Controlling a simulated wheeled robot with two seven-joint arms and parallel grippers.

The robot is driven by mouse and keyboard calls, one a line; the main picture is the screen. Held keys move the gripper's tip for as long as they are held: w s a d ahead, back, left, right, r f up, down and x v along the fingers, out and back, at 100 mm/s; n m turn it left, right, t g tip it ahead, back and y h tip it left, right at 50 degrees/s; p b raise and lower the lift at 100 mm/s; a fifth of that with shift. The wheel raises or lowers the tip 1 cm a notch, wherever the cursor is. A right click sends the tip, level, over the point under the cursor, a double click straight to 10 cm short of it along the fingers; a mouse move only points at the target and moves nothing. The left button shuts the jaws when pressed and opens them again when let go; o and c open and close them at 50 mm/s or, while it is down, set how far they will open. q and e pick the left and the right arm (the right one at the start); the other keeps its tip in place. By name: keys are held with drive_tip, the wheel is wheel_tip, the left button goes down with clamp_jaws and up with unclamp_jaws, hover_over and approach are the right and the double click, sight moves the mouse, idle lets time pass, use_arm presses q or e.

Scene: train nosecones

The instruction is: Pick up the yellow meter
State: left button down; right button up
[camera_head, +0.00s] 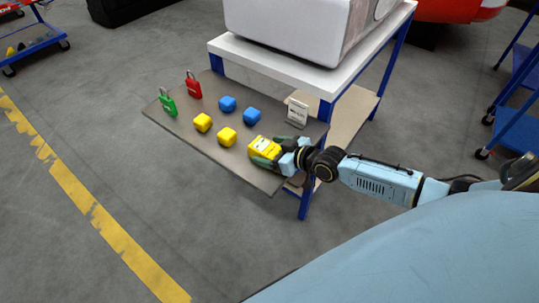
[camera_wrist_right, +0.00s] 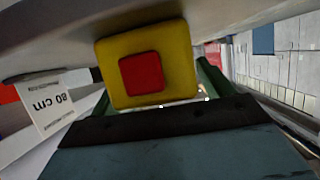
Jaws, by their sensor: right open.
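The yellow meter (camera_head: 262,146) lies on the brown board near its right front edge, with a white label on top. In the right wrist view the meter (camera_wrist_right: 181,62) is close, its yellow face towards the camera with a red square in the middle. My right gripper (camera_head: 268,153) is at the meter, coming from the right. Its green fingers are open, one on each side of the meter; I cannot tell whether they touch it. Part of the meter is hidden by the gripper. My left gripper is not in view.
A green padlock (camera_head: 167,104) and a red padlock (camera_head: 194,86) are farther left. A white card (camera_head: 297,113) stands behind the gripper. A white-topped blue table (camera_head: 325,83) rises behind.

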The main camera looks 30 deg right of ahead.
drive_tip(key=c, duration=1.3)
drive_tip(key=shift+r, duration=0.15)
